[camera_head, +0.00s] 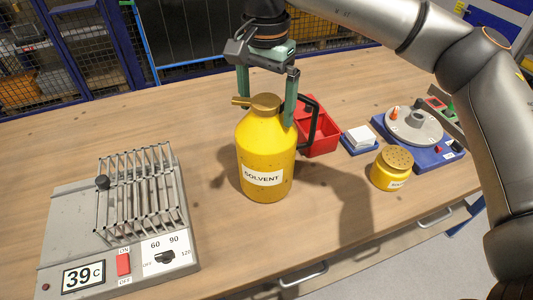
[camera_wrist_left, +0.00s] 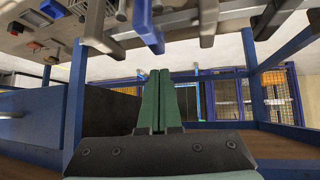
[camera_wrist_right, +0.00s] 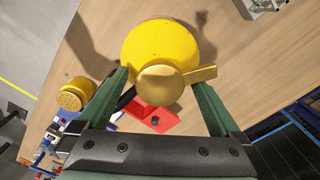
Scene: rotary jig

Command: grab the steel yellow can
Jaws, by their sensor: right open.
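The yellow steel can (camera_head: 266,150), labelled SOLVENT, stands upright on the bench, with a brass cap, a spout to the left and a black handle to the right. It also shows from above in the right wrist view (camera_wrist_right: 150,45). My right gripper (camera_head: 267,112) points down over the can and is open, its green fingers on either side of the brass cap. I cannot tell whether the fingers touch the can. My left gripper (camera_wrist_left: 157,74) shows only in its own wrist view, its fingers together with nothing between them, away from the can.
A hotplate-like device (camera_head: 65,225) with a wire rack stands at the left. A small yellow jar (camera_head: 391,170), a red bin (camera_head: 320,140), a white-topped blue box (camera_head: 359,139) and a blue rotary jig (camera_head: 427,155) stand to the right. Bare bench lies left of the can.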

